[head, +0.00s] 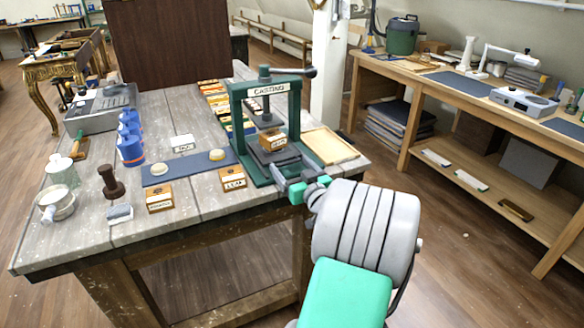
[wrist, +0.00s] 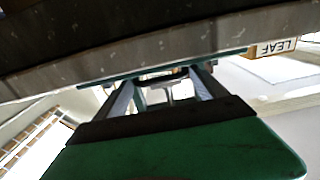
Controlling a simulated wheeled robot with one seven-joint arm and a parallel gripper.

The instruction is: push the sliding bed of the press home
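The green press (head: 238,112), with a label on its top beam, stands near the table's right front corner. Its dark sliding bed (head: 262,158) lies low between the posts. A wooden labelled block (head: 274,140) sits on it beneath the screw plate. My gripper (head: 288,172) is at the front end of the press, low over the table edge. Its two grey fingers are apart; they also show in the wrist view (wrist: 162,82). A pale part shows between them there, but I cannot tell whether they touch the bed.
A LEAF block (head: 232,178) lies left of the gripper and shows upside down in the wrist view (wrist: 278,47). A blue mat (head: 190,166) with pale discs lies behind it. A wooden tray (head: 347,155) is right of the press. The press lever (head: 311,71) sticks out above.

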